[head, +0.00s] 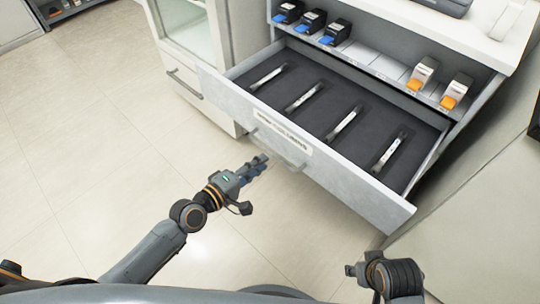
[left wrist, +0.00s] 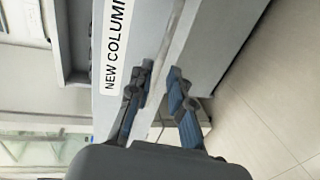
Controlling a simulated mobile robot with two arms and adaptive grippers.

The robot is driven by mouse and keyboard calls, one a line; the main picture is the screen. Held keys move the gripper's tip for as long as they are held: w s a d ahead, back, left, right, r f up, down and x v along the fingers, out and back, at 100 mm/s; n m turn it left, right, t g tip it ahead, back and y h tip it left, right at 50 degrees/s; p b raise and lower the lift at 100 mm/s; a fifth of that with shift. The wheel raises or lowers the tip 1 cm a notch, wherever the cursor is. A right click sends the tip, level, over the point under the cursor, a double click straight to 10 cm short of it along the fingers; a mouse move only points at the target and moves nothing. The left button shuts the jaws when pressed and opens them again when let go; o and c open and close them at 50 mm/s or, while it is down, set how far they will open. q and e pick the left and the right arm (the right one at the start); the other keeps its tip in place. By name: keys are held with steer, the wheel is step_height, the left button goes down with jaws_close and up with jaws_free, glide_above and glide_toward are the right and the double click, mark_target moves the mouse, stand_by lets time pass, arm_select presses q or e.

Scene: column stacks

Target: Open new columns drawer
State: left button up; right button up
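The new columns drawer (head: 235,97) is pulled out from the cabinet, with its dark inside showing. Several slim white columns (head: 343,124) lie spaced apart in it. Its front has a white label (head: 283,131), read as "NEW COLUMN..." in the left wrist view (left wrist: 113,45), and a bar handle (head: 280,150). My left gripper (head: 264,160) is just in front of the handle. In the left wrist view its fingers (left wrist: 161,88) are apart, with the handle bar (left wrist: 172,35) running between them. My right gripper (head: 352,270) is low at the right; its fingers are mostly hidden.
A shelf (head: 375,62) above the drawer holds blue-tipped cartridges (head: 312,20) and orange-tipped ones (head: 455,90). A glass-fronted cabinet (head: 187,25) with a closed lower drawer (head: 200,95) stands to the left. The tiled floor (head: 95,140) at left is clear.

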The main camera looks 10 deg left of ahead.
arm_select(q)
steer(key=v, duration=0.5)
steer(key=shift+s+a, duration=0.1)
steer(key=shift+s, duration=0.1)
